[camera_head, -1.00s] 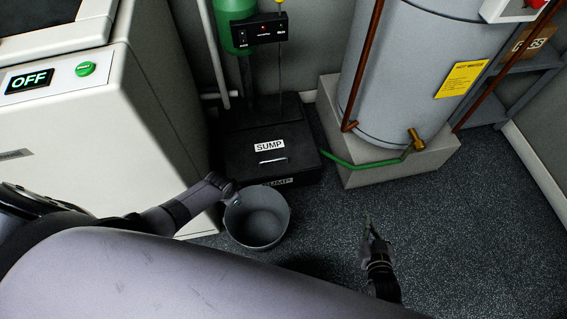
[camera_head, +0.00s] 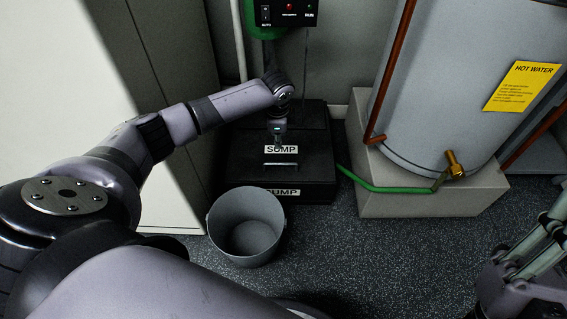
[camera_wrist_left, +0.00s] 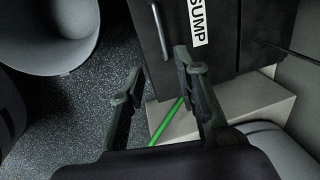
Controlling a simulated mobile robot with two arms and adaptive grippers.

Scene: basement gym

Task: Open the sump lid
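The black sump box (camera_head: 240,165) stands on the floor, its lid flat and shut, with a white SUMP label (camera_head: 287,149) on top. A slim metal handle (camera_head: 281,164) lies across the lid in front of the label. It also shows in the left wrist view (camera_wrist_left: 161,30), upper middle, with the label (camera_wrist_left: 197,22) beside it. My left gripper (camera_head: 279,139) points down over the lid near the label, partly covering it. In the wrist view (camera_wrist_left: 160,75) its fingers are spread, with nothing between them. My right gripper (camera_head: 535,252) is at the lower right edge, away from the sump; its opening is unclear.
A grey bucket (camera_head: 247,226) stands on the floor in front of the sump. A water heater (camera_head: 450,80) on a pale plinth (camera_head: 440,203) stands to the right, with a green hose (camera_head: 385,187) reaching toward the sump. A white cabinet (camera_head: 110,90) is at left.

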